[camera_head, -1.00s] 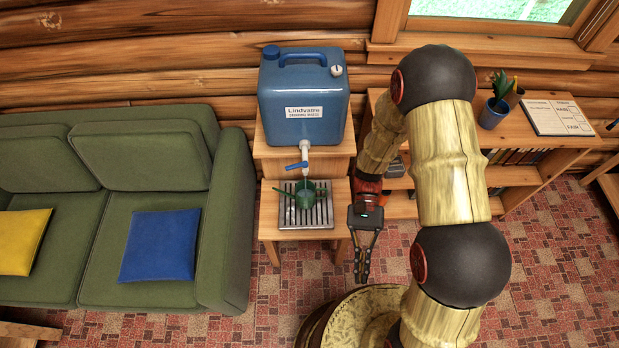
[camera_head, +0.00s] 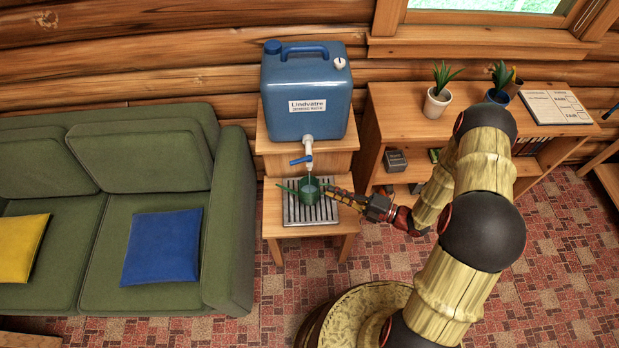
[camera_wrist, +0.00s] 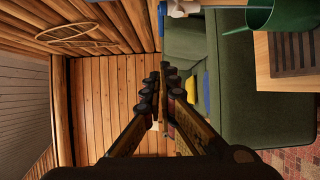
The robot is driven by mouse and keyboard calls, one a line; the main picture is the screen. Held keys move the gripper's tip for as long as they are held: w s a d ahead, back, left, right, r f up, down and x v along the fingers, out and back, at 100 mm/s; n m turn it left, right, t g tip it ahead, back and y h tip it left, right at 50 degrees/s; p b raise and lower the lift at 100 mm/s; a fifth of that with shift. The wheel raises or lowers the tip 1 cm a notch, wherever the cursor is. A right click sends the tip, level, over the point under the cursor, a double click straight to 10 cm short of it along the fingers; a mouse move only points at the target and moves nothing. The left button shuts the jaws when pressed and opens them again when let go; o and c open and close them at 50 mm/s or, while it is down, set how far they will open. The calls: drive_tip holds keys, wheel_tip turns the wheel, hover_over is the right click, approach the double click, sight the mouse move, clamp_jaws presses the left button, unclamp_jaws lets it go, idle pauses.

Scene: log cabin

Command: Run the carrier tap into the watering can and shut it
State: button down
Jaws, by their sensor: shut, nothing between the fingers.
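The blue water carrier (camera_head: 305,90) stands on a wooden stand, with its white tap (camera_head: 308,146) over the front edge. The tap's blue lever (camera_head: 301,160) points left in the head view; it shows at the top of the wrist view (camera_wrist: 161,17). The green watering can (camera_head: 310,191) sits on the slatted drip tray (camera_head: 298,214) below the tap, its spout to the left. My gripper (camera_head: 328,188) is shut and empty, pointing left at the can's right side; contact is unclear. Its closed fingers fill the wrist view's middle (camera_wrist: 164,78).
A green sofa (camera_head: 231,220) stands close left of the stand. A wooden shelf (camera_head: 400,110) at the right holds a white-potted plant (camera_head: 437,103), another plant in a blue pot (camera_head: 497,95) and an open booklet (camera_head: 556,107). Patterned floor lies open in front.

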drive_tip(key=w+d+b+x, duration=0.1)
drive_tip(key=w+b+x, duration=0.1)
drive_tip(key=x, duration=1)
drive_tip(key=shift+w+b, duration=0.35)
drive_tip(key=shift+b, duration=0.3)
drive_tip(key=shift+a+r+p, duration=0.1)
drive_tip(key=shift+a+p, duration=0.1)
drive_tip(key=shift+p, duration=0.15)
drive_tip(key=shift+p+x, duration=0.95)
drive_tip(key=shift+p, duration=0.15)
drive_tip(key=shift+d, duration=0.1)
